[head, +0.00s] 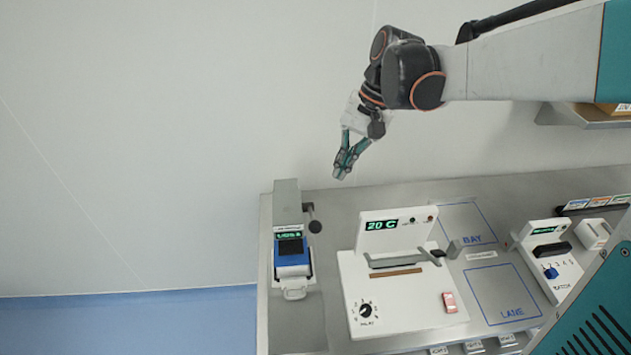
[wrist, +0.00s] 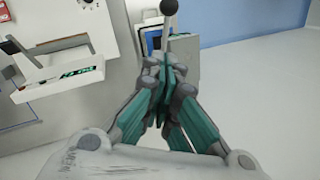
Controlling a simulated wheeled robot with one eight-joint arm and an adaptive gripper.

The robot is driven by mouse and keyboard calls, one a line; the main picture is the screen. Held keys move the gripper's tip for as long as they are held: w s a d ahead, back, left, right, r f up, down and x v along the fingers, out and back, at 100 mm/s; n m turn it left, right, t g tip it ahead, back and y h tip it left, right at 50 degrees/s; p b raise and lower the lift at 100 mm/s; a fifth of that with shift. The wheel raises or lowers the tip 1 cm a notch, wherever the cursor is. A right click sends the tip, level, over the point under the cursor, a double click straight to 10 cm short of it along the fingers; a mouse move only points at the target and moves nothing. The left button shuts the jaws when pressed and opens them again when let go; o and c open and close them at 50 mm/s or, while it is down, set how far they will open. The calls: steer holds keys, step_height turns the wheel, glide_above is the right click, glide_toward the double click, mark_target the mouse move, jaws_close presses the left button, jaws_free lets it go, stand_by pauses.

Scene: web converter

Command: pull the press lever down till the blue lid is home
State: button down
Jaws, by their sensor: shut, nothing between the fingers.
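The press (head: 287,205) is a grey upright unit at the left end of the bench. Its lever ends in a black ball knob (head: 315,226) on the press's right side; the knob also shows at the top of the wrist view (wrist: 169,6). A blue part, apparently the lid (head: 293,260), sits low at the press front under a black block. I cannot tell whether it is fully seated. My gripper (head: 341,174) is shut and empty, above and to the right of the press, apart from the knob. In the wrist view my fingertips (wrist: 167,72) overlap the press body.
A white sealer-like unit (head: 390,300) with a "20 C" display (head: 397,225) stands right of the press. Areas marked BAY (head: 472,239) and LANE (head: 512,313) lie further right, beside a white selector box (head: 545,262). Open floor (head: 130,320) lies left of the bench.

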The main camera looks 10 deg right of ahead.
steer(key=s+a+f+p, duration=0.1)
steer(key=s+a+f, duration=0.2)
steer(key=f, duration=0.5)
steer(key=shift+a+f, duration=0.3)
steer(key=shift+a, duration=0.35)
